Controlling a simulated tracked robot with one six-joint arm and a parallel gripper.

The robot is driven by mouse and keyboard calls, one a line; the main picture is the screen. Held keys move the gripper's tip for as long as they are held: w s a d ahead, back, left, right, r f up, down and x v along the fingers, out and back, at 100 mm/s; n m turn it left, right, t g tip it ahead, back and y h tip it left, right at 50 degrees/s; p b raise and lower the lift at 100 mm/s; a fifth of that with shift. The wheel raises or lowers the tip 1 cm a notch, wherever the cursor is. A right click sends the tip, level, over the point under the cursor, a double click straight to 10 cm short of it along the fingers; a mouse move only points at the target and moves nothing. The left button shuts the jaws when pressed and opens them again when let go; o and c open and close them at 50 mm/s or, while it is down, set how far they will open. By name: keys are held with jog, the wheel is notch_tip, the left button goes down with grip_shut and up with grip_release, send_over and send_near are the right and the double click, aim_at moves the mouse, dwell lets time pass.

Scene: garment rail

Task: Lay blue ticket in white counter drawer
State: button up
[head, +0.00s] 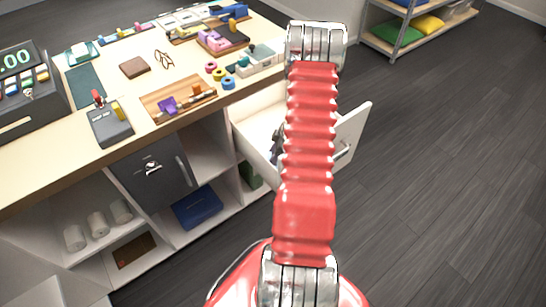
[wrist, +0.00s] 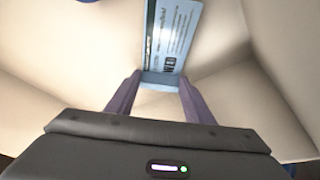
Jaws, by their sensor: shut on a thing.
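The blue ticket (wrist: 172,32) is a flat light-blue card with small print and a dark code patch. My gripper (wrist: 158,80) is shut on its near end, and the ticket points away from the fingertips. The white counter drawer (head: 354,124) is pulled open at the right end of the counter in the head view. In the wrist view, its pale inner walls (wrist: 50,75) surround the gripper and ticket. Whether the ticket touches the drawer floor, I cannot tell. In the head view my arm hides much of the drawer, and the ticket does not show.
The counter top (head: 45,160) holds a cash register (head: 28,90), a card terminal (head: 111,122), a wooden tray (head: 178,98) and tape rolls (head: 228,83). A grey drawer (head: 152,170) with a lock is shut below. The floor to the right is clear up to a shelf rack (head: 415,30).

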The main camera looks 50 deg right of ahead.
jog(key=shift+f, duration=0.4)
jog(key=o, duration=1)
jog(key=shift+r, duration=0.1)
jog(key=v, duration=1.2)
